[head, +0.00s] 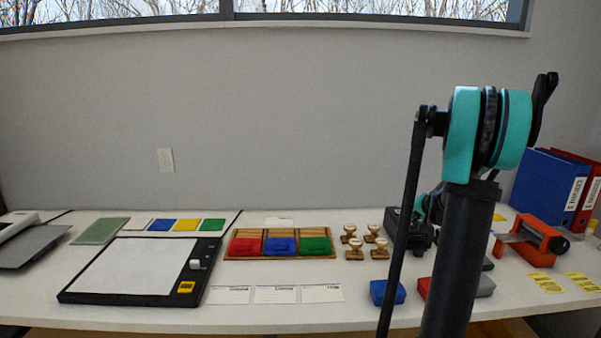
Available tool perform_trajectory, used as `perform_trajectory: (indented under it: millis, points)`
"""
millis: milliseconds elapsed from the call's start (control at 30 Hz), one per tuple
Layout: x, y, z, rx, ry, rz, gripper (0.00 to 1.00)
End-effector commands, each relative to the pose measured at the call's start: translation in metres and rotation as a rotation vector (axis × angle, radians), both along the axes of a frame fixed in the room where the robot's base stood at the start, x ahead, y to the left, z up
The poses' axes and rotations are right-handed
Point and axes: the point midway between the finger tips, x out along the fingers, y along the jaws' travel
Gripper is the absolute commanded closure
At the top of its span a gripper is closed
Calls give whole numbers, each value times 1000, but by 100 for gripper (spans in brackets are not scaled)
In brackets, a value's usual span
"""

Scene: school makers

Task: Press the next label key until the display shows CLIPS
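A dark device (394,222), perhaps the label maker, stands toward the back of the white table, right of the wooden stamps. My arm covers much of it. I cannot make out its display, its keys or any word such as CLIPS. My gripper (421,238) seems to be the dark shape beside the device, below a teal part of my arm and partly behind the arm's rod and column. Its fingers cannot be told apart, nor whether it touches the device.
On the white table (130,318) are a black-framed board (135,266), a wooden tray (230,257) with red, blue and green items, three white cards (275,294), a blue block (388,291) and an orange dispenser (527,240). Binders (545,185) stand at the right.

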Motion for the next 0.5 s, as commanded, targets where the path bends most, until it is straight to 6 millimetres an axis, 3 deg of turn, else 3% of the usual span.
perform_trajectory:
  millis: [500]
  points:
    - [0, 1, 10, 0, 0, 0, 100]
